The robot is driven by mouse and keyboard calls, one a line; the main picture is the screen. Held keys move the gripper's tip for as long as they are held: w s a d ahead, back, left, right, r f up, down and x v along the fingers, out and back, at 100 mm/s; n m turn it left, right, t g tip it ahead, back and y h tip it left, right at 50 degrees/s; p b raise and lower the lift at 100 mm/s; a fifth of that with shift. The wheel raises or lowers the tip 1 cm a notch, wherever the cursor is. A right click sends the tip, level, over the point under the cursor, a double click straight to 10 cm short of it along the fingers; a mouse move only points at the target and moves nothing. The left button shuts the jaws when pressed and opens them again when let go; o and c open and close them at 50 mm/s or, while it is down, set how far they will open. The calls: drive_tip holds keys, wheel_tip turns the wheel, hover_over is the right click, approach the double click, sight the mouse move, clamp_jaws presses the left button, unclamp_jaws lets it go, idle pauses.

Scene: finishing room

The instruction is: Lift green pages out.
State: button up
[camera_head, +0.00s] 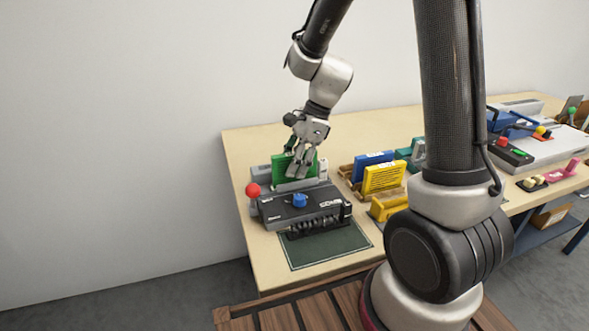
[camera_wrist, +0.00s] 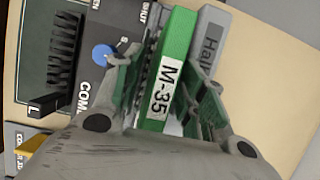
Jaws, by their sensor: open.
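The green pages (camera_head: 280,168) stand upright in the slot at the back of a dark binding machine (camera_head: 300,205). In the wrist view the green pages (camera_wrist: 180,58) carry a white label reading M-35. My gripper (camera_head: 301,163) is over the pages from above. In the wrist view my gripper's (camera_wrist: 160,95) fingers are open, one on each side of the green pages. I cannot tell whether either finger touches them. The lower part of the pages is hidden in the machine.
The machine has a red-knobbed lever (camera_head: 253,190) at left and a blue knob (camera_head: 299,200) on top. Yellow pages (camera_head: 383,178) and blue pages (camera_head: 370,160) stand in holders to the right. A green mat (camera_head: 325,247) lies in front. A grey block (camera_wrist: 214,35) is beside the pages.

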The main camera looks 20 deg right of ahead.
clamp_jaws()
drive_tip(key=shift+r, duration=0.1)
idle(0.3)
